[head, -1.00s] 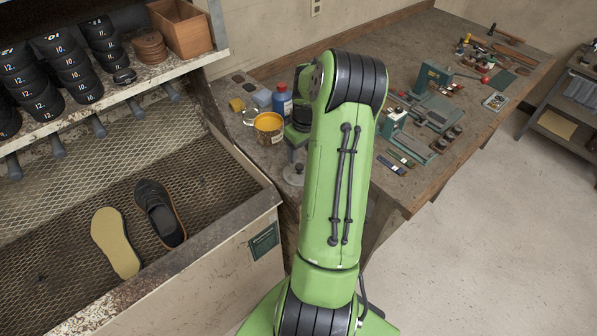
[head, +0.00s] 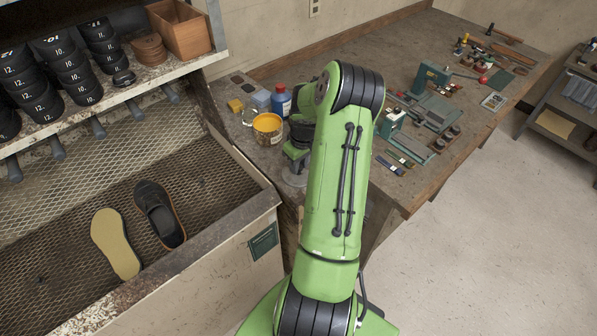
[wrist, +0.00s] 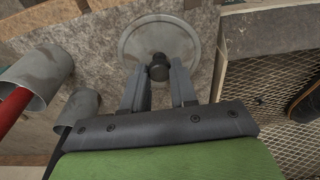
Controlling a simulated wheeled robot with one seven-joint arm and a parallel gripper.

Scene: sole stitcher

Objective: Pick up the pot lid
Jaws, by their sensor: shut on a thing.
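The pot lid (wrist: 190,48) is a round grey metal disc with a dark knob (wrist: 159,68) at its middle, in the wrist view at top centre. My gripper (wrist: 159,76) is shut on the knob, one finger on each side. The lid appears to be over the bench surface; I cannot tell whether it touches it. In the head view part of the lid (head: 293,176) shows at the bench's near left edge, left of my green arm. The open pot (head: 267,127) with orange-yellow contents stands behind it.
A blue bottle (head: 281,101) stands by the pot. Grey metal cups (wrist: 38,75) are left of my gripper in the wrist view, one with a red handle. The mesh-bottomed bin (head: 110,170) lies left of the bench. Tools and a green machine (head: 432,80) are to the right.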

